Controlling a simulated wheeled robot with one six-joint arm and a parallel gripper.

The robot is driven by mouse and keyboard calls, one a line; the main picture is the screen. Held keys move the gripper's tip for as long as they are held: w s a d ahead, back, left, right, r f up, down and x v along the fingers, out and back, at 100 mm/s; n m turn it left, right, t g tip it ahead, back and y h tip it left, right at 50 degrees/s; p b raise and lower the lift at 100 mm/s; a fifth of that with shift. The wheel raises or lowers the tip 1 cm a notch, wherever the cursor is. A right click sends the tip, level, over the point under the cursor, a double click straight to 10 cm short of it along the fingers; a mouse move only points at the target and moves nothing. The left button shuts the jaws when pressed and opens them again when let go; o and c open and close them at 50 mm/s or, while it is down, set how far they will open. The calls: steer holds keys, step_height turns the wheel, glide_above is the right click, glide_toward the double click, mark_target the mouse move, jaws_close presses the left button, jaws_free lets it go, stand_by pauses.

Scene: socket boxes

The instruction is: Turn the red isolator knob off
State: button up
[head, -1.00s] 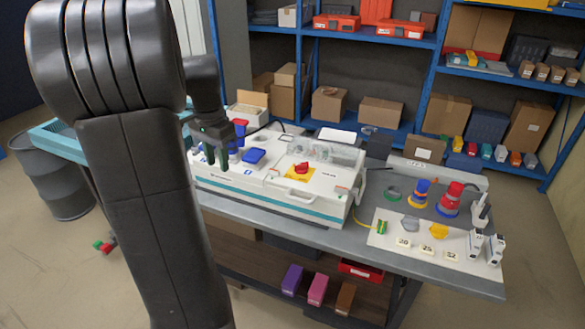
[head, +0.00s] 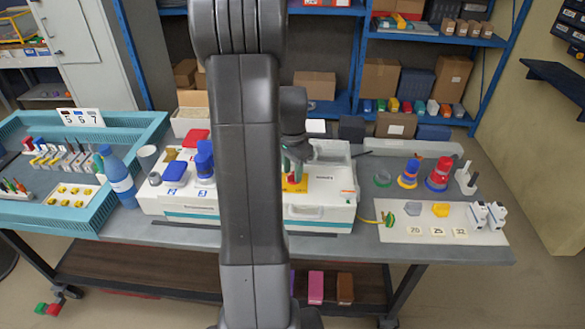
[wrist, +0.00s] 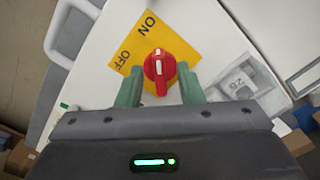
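The red isolator knob (wrist: 160,68) sits on a yellow plate (wrist: 128,48) marked ON and OFF, on the white socket box (head: 335,165). A white line runs along the knob's grip bar, roughly up and down in the wrist view, with ON above it and OFF to its left. My gripper (wrist: 160,82) is open at the knob, with one green finger on each side and small gaps visible. In the head view my gripper (head: 294,168) is low over the yellow plate (head: 298,186), partly hidden by my arm, which also hides most of the knob.
Blue sockets (head: 204,160) and a blue cover (head: 174,171) stand on the box's left part. A blue bottle (head: 117,178) and a teal tray (head: 95,219) are further left. Stacked coloured plugs (head: 438,175) and a parts board (head: 450,232) lie to the right.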

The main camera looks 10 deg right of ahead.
jaws_close()
steer(key=shift+n, duration=0.3)
steer(key=n+b, duration=0.1)
steer(key=n, duration=0.2)
steer(key=shift+s+n, duration=0.1)
steer(key=shift+n, duration=0.3)
steer(key=n, duration=0.4)
steer(key=shift+d, duration=0.15)
steer(key=n+b, duration=0.1)
steer(key=n, duration=0.4)
steer(key=shift+d, duration=0.1)
steer(key=n, duration=0.4)
steer(key=shift+d, duration=0.1)
steer(key=shift+n, duration=0.4)
